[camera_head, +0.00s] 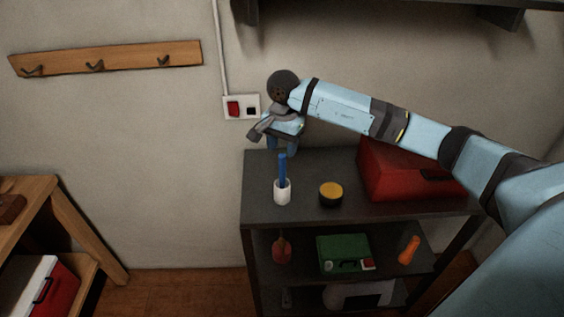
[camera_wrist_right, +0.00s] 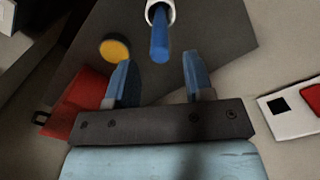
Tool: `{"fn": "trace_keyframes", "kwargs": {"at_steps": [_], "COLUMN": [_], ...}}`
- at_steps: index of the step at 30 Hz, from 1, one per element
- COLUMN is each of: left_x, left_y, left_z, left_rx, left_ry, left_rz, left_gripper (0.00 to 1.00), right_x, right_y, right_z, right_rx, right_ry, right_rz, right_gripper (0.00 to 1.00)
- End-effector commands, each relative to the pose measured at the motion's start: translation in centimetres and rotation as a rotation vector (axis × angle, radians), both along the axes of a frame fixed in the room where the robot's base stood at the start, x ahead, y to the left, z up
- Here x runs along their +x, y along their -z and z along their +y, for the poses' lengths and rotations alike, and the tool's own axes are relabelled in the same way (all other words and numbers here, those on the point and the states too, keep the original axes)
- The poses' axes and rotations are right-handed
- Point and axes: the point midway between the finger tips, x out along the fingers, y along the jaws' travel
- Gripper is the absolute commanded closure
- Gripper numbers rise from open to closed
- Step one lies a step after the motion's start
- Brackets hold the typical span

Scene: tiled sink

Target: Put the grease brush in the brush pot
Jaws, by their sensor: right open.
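The grease brush (camera_head: 282,168) has a blue handle and stands upright in the white brush pot (camera_head: 282,192) on the left part of the grey shelf top. In the right wrist view the brush (camera_wrist_right: 159,38) points toward my fingers, and the pot's rim (camera_wrist_right: 151,12) shows at the top edge. My right gripper (camera_head: 282,146) is open and empty, above and behind the pot. In the wrist view its two blue fingertips (camera_wrist_right: 156,58) are apart, with the brush handle's end near the gap between them. The brush's lower end is hidden inside the pot. My left gripper is not in view.
A round yellow-topped tin (camera_head: 331,193) stands right of the pot, and a red toolbox (camera_head: 400,173) farther right. The wall with a socket plate (camera_head: 241,107) is close behind my gripper. Lower shelves hold a green case (camera_head: 344,253) and an orange tool (camera_head: 409,250).

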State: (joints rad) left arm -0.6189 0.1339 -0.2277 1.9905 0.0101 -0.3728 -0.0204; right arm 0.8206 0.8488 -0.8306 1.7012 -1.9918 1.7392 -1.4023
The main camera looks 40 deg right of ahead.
Motion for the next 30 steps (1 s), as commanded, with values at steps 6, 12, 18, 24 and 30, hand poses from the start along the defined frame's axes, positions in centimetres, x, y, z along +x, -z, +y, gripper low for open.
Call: {"fn": "trace_keyframes", "kwargs": {"at_steps": [6,12,18,24,30], "left_x": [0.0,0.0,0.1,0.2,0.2], "left_y": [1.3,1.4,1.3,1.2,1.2], "left_z": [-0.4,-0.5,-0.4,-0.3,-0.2], "left_rx": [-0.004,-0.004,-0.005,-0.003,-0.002], "left_ry": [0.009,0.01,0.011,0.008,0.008], "left_rz": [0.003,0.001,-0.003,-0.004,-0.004], "left_gripper": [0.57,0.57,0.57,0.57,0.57], "right_x": [0.1,0.0,-2.4,-8.1,-10.7], "right_y": [-4.1,-5.6,-0.8,2.3,1.9], "right_z": [-0.1,0.2,8.5,21.3,26.4], "right_rx": [0.0,0.014,0.346,0.989,1.512], "right_ry": [-0.001,-0.001,0.059,0.392,0.968], "right_rz": [-0.002,0.003,0.085,0.398,0.903], "right_gripper": [0.52,0.52,0.52,0.52,0.52]}}
